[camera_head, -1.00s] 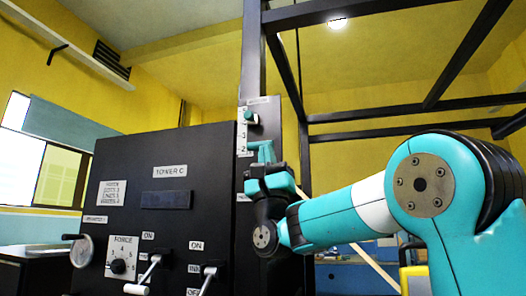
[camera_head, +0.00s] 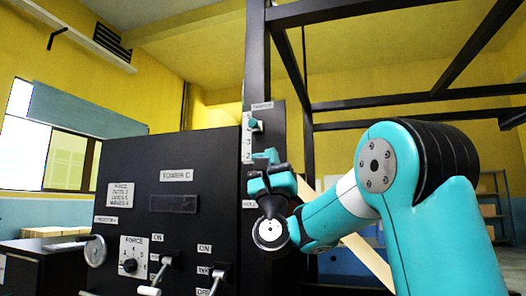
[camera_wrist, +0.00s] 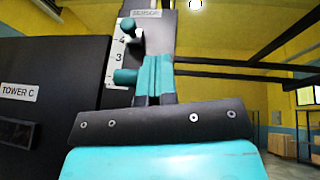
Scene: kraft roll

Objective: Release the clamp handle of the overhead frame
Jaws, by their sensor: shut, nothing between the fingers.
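My gripper (camera_head: 265,157) is shut, with nothing between its fingers. In the wrist view its teal fingers (camera_wrist: 154,75) stand together, upright, in front of a narrow black post plate with a number scale (camera_wrist: 117,60). A teal knob (camera_wrist: 128,28) sticks out by the 4, above and left of the fingertips. The head view shows this knob (camera_head: 256,125) just above my gripper. A second teal round piece (camera_wrist: 125,77) lies just left of my fingers; I cannot tell whether they touch. I cannot tell which piece, if any, is the clamp handle.
A black cabinet marked TOWER C (camera_head: 176,176) stands left, with a handwheel (camera_head: 95,251), a force dial (camera_head: 130,265) and two levers (camera_head: 160,270) (camera_head: 217,278). Black overhead beams (camera_head: 420,97) cross at right. A pale slanted board (camera_head: 368,262) is behind my arm.

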